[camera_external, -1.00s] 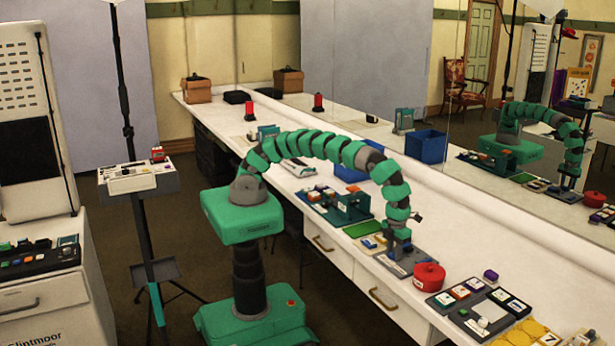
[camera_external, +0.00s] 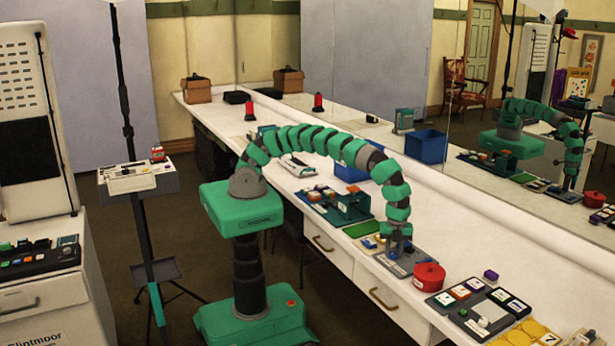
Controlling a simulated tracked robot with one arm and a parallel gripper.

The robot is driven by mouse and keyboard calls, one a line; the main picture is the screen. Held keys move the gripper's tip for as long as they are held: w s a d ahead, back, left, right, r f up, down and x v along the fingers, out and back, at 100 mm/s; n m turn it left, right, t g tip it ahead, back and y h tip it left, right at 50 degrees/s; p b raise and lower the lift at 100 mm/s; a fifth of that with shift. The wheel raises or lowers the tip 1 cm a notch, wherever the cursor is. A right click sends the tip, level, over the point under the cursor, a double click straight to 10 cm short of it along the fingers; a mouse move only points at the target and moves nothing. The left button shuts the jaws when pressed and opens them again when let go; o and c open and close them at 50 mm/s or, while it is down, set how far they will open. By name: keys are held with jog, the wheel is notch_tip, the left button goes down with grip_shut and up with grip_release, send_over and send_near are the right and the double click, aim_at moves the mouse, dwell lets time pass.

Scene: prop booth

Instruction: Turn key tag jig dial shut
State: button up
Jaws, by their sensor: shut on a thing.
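The key tag jig is the grey plate (camera_external: 404,264) lying flat on the white counter, right of the yellow and blue pieces. My gripper (camera_external: 398,251) points down at it from above, at the end of the green and dark segmented arm. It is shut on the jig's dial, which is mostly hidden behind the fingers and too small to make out. The dial's angle cannot be read from here.
A round red container (camera_external: 429,277) stands close to the right of the jig. A green mat (camera_external: 361,229) and a green fixture (camera_external: 347,207) lie to the left. Trays with coloured blocks (camera_external: 483,309) are at the front right. The counter behind the jig is clear.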

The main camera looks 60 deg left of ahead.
aim_at(394, 253)
jog(key=n, duration=0.3)
jog(key=shift+n, duration=2.3)
jog(key=o, duration=1)
jog(key=shift+c, duration=0.2)
jog(key=shift+r, duration=0.1)
notch_tip(394, 253, up, 14)
jog(key=shift+f, duration=0.25)
jog(key=shift+w, duration=0.1)
